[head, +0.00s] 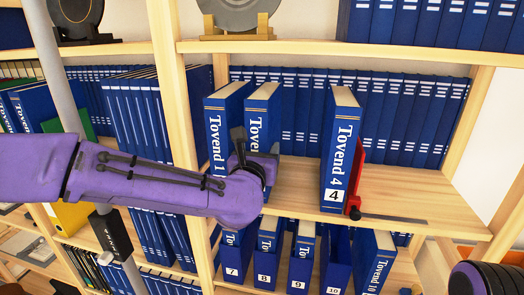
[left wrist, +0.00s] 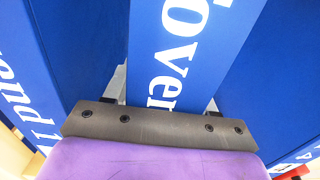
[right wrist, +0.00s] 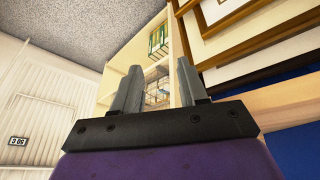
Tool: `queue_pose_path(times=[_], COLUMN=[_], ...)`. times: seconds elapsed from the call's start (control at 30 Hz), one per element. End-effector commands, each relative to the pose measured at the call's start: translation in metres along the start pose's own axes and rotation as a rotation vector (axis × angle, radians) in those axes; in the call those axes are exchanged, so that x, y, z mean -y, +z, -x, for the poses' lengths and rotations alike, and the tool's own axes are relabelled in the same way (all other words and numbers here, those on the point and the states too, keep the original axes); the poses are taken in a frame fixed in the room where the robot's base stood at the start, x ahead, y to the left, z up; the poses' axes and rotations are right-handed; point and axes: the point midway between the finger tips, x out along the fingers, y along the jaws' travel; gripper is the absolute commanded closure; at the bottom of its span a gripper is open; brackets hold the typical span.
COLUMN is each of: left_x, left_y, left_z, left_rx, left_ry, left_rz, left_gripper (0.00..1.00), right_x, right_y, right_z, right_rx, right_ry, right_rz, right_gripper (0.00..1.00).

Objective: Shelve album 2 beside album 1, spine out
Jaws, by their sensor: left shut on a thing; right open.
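Album 1 (head: 217,135) is a blue book marked "Tovend 1", standing upright, spine out, on the middle shelf (head: 300,175). Just right of it stands another blue album (head: 261,105), seemingly album 2, its lettered spine facing out and its number hidden behind my gripper. My left gripper (head: 254,150) is shut on this album. The left wrist view shows its spine (left wrist: 168,50) between the jaws, with album 1 (left wrist: 25,85) to the left. My right gripper (right wrist: 160,85) is open and empty, away from the albums.
Album 4 (head: 339,150) stands farther right against a red bookend (head: 356,180), with a gap between it and the held album. Bare shelf lies right of the bookend. A row of blue volumes (head: 400,110) stands behind. More albums (head: 302,250) fill the shelf below. A wooden upright (head: 178,80) stands left.

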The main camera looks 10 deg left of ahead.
Motion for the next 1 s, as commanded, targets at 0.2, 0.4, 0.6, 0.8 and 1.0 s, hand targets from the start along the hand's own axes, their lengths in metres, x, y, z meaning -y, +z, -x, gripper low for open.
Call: queue_pose_path(times=[0.2, 0.4, 0.6, 0.8, 1.0], left_x=[0.000, 0.000, 0.000, 0.000, 0.000], left_y=[0.002, -0.002, -0.004, -0.003, 0.000], left_z=[0.000, 0.000, 0.020, 0.069, 0.101], left_rx=[0.003, -0.004, -0.001, 0.004, 0.003], left_ry=[0.000, 0.000, -0.001, -0.002, -0.001], left_rz=[0.001, -0.001, 0.002, 0.004, 0.002], left_gripper=[0.15, 0.15, 0.15, 0.15, 0.15], right_x=[0.000, 0.000, 0.001, 0.003, 0.003], right_y=[0.000, 0.000, 0.004, 0.011, 0.014], right_z=[0.000, 0.000, -0.011, -0.028, -0.033], right_rx=[0.000, 0.000, 0.000, 0.000, 0.000], right_ry=[0.000, 0.000, 0.000, 0.000, 0.000], right_rz=[0.000, 0.000, 0.000, 0.000, 0.000], right_gripper=[0.57, 0.57, 0.57, 0.57, 0.57])
